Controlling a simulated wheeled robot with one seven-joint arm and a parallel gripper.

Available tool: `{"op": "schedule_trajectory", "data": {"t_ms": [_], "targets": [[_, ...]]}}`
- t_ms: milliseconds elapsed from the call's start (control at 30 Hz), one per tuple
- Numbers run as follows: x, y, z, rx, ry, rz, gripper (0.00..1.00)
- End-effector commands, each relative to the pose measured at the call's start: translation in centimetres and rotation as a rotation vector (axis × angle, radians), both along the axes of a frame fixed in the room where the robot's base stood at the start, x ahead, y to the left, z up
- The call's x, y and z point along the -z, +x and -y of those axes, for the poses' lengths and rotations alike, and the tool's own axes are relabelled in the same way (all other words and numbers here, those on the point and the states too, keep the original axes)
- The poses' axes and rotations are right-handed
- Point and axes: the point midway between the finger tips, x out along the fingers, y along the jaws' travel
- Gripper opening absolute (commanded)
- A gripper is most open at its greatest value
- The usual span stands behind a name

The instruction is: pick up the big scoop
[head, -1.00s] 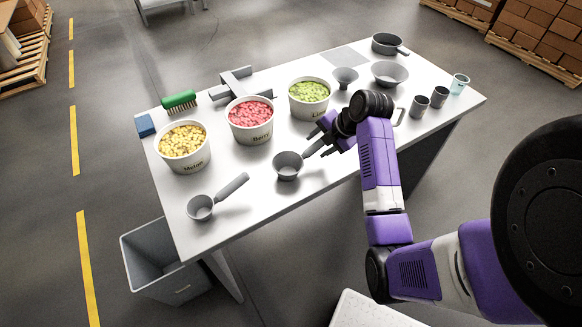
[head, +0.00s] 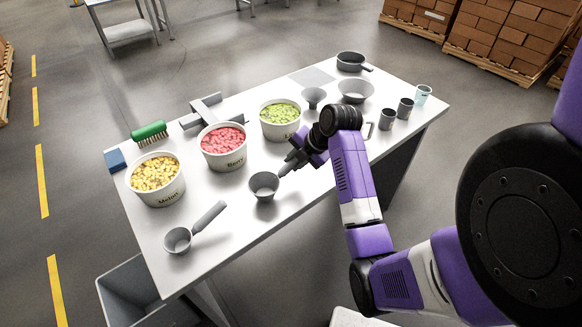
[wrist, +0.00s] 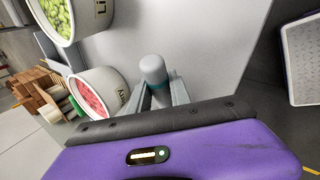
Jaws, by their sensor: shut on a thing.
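The big scoop is a grey round cup (head: 264,186) with a straight handle, near the front edge of the white table. My gripper (head: 287,168) is shut on its handle, reaching in from the right. In the wrist view the rounded grey handle (wrist: 153,72) stands between the two fingers of my gripper (wrist: 160,92). The cup is upright or nearly so; I cannot tell whether it touches the table. A smaller grey scoop (head: 178,240) lies to its left, its handle pointing up and right.
Tubs of yellow melon (head: 157,178), red berry (head: 223,146) and green (head: 280,119) candy stand behind the scoops. A green brush (head: 149,132) and blue block (head: 115,160) lie at the back left. A bowl (head: 356,91), pan (head: 350,61) and cups (head: 388,119) stand right.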

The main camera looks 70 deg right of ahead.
Motion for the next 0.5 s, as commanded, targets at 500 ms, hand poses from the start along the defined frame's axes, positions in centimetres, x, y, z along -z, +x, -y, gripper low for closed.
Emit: {"op": "schedule_trajectory", "data": {"t_ms": [500], "targets": [[-12.9,0.1,0.1,-0.001,-0.006,0.004,0.0]]}}
